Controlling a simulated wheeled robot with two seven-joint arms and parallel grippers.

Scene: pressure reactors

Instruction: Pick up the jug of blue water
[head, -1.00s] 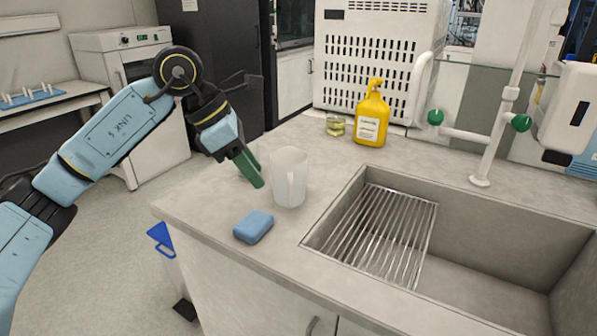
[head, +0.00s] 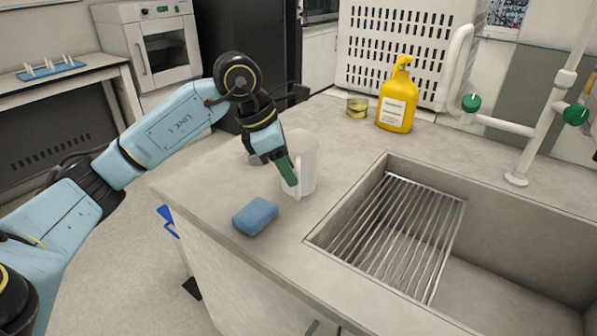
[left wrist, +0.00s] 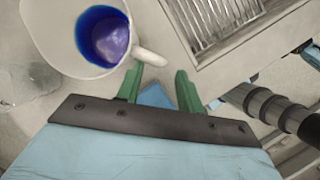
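The jug of blue water (head: 303,160) is a whitish translucent jug standing on the counter left of the sink. In the left wrist view the jug (left wrist: 62,22) shows blue water (left wrist: 103,36) inside, and its handle (left wrist: 149,57) points toward my fingers. My left gripper (head: 292,180) is at the jug's handle side. In the left wrist view the green fingers of my left gripper (left wrist: 158,80) are apart with nothing gripped between them; the handle end lies just beyond the left fingertip. Whether they touch is unclear. My right gripper is not in view.
A blue sponge (head: 255,216) lies on the counter in front of the jug. A sink with a metal rack (head: 405,235) is to the right. A yellow bottle (head: 397,97) and a small glass beaker (head: 358,107) stand behind. A clear vessel (left wrist: 28,82) is beside the jug.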

